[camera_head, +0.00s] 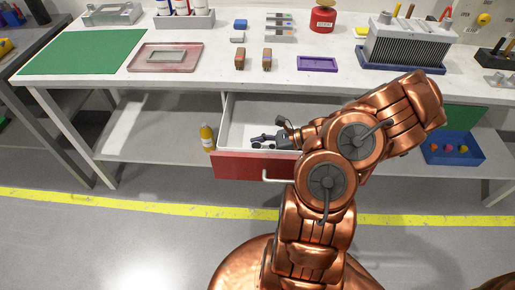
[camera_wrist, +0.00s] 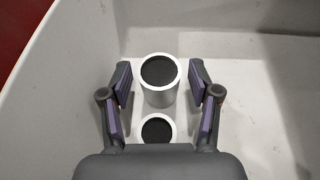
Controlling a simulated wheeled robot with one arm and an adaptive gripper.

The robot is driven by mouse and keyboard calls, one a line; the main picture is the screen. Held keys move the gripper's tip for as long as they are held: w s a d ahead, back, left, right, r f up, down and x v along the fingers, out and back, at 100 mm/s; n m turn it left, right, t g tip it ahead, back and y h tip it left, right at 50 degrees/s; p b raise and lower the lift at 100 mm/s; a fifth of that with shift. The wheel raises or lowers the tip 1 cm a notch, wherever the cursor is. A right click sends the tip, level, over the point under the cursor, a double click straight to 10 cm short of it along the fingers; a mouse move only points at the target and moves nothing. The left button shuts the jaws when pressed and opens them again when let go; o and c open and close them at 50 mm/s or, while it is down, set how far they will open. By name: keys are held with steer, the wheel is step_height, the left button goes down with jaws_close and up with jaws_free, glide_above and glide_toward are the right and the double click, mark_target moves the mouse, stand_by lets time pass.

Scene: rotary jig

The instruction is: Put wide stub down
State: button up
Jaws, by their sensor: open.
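In the wrist view my gripper (camera_wrist: 160,88) is open, with one finger on each side of a white cylinder with a dark round top (camera_wrist: 159,94), which looks like the wide stub. Gaps show between it and both fingers. A second white cylinder with a dark top (camera_wrist: 157,130) is close by, nearer my palm and partly hidden by it. Both are over the pale floor of the drawer. In the head view my gripper (camera_head: 262,140) reaches into the open drawer (camera_head: 240,108). The stubs cannot be made out there.
The drawer's red front (camera_head: 240,168) faces me, and a yellow bottle (camera_head: 208,138) stands at its left. The white workbench (camera_head: 200,82) above holds a green mat (camera_head: 85,52), a reddish tray (camera_head: 165,66), a purple tray (camera_head: 317,63) and small blocks. A blue bin (camera_head: 455,155) is low at the right.

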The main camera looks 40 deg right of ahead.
steer(key=shift+r, duration=0.15)
steer(key=v, duration=1.2)
steer(key=shift+r, duration=0.15)
